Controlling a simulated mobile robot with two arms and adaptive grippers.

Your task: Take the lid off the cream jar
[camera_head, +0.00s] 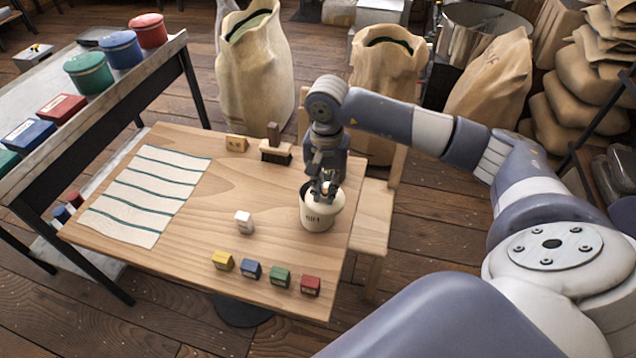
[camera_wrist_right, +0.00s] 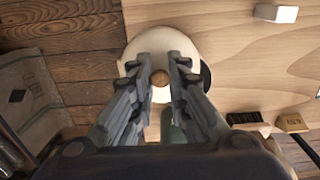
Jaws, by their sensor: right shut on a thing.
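The cream jar (camera_head: 317,220) with dark lettering stands on the wooden table near its right edge. My right gripper (camera_head: 325,190) points down over the top of the jar. In the right wrist view, my right gripper (camera_wrist_right: 160,82) has its fingers on both sides of a round brown knob (camera_wrist_right: 160,77) on the pale round lid (camera_wrist_right: 145,46), and is shut on it. The fingers hide much of the lid in the head view. My left gripper is not in view.
A striped cloth (camera_head: 150,195) lies at the table's left. A white block (camera_head: 243,222) and several coloured blocks (camera_head: 251,268) sit left of and in front of the jar. A brush (camera_head: 275,153) and a wooden block (camera_head: 236,143) are at the back. Sacks (camera_head: 255,70) stand behind.

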